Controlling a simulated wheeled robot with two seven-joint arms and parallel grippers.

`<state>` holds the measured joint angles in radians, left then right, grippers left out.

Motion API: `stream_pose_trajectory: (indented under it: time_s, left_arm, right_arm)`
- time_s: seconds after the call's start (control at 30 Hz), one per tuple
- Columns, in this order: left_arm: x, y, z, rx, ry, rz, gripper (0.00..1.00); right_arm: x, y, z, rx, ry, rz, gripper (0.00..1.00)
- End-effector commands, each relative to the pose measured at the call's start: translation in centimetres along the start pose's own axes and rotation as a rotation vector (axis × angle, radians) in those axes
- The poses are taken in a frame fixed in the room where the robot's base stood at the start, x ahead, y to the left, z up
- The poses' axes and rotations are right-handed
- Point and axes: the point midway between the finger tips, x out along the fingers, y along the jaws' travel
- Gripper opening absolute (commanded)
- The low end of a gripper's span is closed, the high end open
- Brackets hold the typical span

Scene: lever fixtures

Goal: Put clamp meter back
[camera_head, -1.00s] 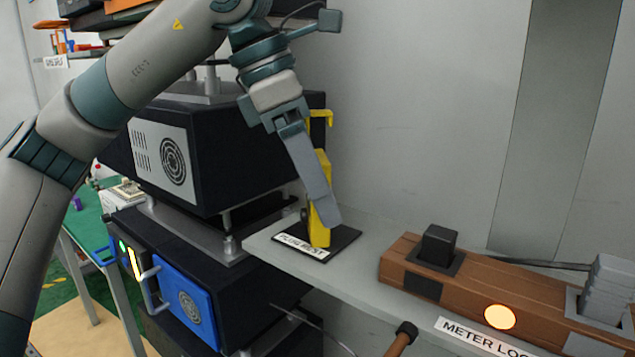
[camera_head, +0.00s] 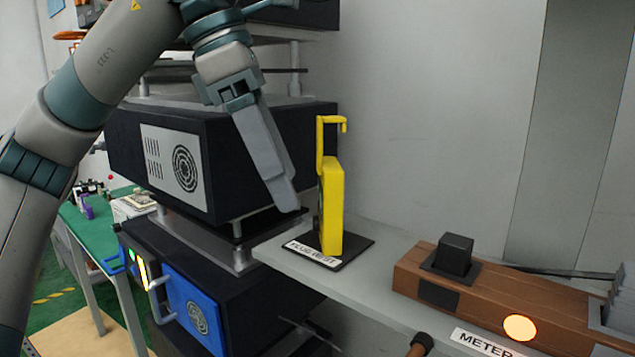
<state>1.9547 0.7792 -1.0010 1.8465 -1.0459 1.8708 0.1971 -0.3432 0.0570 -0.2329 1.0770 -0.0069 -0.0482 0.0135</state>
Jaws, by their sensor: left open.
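The yellow clamp meter (camera_head: 332,207) stands upright on a dark pad (camera_head: 358,246) on the grey shelf, with its hooked clamp part at the top. My right gripper is not in view.
A brown wooden block (camera_head: 480,292) with a black knob, a lit round lamp and a METER label sits on the shelf (camera_head: 375,290) at right. Black equipment boxes (camera_head: 225,160) are stacked behind my left arm. A green table (camera_head: 95,230) stands at far left.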

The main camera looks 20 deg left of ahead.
Motion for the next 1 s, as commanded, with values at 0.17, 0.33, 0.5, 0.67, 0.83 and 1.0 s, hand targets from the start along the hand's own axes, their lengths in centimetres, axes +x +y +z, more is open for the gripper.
stream_pose_trajectory:
  time_s: [0.17, 0.33, 0.5, 0.67, 0.83, 1.0]
  left_arm:
    - [-1.1, 0.0, -3.4, -0.001, -0.002, 0.001, 0.73]
    - [-2.0, 0.0, -5.4, -0.001, -0.001, 0.0, 0.73]
    - [-2.5, 0.0, -6.3, 0.0, -0.001, 0.0, 0.73]
    - [-2.6, 0.0, -6.5, 0.001, 0.0, 0.0, 0.73]
    - [-2.6, 0.0, -6.5, 0.001, 0.0, 0.0, 0.73]
    - [-2.6, 0.0, -6.4, 0.0, 0.0, 0.0, 0.73]
  right_arm:
    - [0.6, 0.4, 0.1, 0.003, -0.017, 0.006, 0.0]
    - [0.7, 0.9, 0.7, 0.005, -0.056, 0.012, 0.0]
    - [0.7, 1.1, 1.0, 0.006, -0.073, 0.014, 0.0]
    - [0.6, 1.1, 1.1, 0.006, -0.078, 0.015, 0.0]
    - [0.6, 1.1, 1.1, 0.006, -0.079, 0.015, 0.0]
    - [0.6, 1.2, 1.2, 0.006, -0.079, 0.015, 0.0]
